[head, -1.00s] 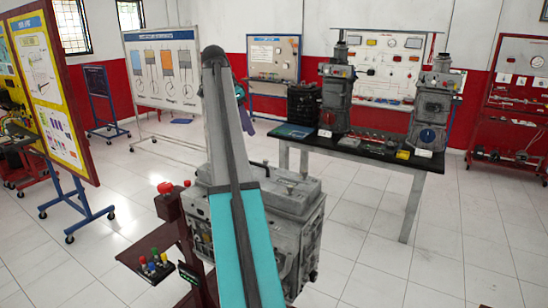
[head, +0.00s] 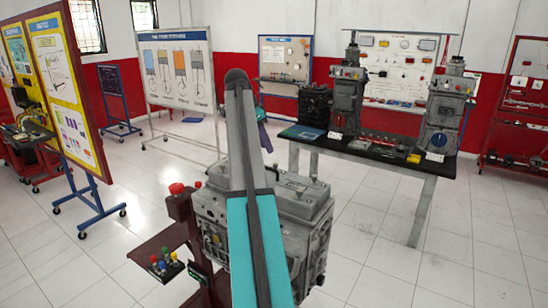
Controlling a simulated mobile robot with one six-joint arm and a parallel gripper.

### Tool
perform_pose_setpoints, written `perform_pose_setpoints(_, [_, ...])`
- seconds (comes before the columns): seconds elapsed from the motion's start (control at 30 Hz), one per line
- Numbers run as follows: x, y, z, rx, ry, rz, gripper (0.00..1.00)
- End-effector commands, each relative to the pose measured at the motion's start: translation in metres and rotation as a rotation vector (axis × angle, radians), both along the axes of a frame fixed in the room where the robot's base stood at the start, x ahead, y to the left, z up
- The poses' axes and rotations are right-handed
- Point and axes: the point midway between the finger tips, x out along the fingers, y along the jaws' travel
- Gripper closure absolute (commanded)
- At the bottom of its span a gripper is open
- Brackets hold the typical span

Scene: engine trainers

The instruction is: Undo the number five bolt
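A grey engine trainer (head: 312,236) stands in the middle of the head view, partly hidden behind my arm. Its top has a lid-like block and small fittings. No bolt numbers can be read, so I cannot tell which bolt is number five. My arm rises in front of the trainer and bends at the top. A small teal part of it shows beyond the bend.
A dark red control stand (head: 180,206) with red knobs and coloured buttons adjoins the trainer's left side. A black-topped table (head: 375,156) with engine units stands behind right. A wheeled poster board (head: 55,90) is at left. Tiled floor is open at front right.

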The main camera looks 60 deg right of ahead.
Motion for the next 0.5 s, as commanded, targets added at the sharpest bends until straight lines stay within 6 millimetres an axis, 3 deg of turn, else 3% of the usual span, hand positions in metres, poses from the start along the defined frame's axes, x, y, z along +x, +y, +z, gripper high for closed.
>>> perform_pose_setpoints(0.5, [-0.014,-0.021,-0.057,0.001,0.001,-0.002,0.66])
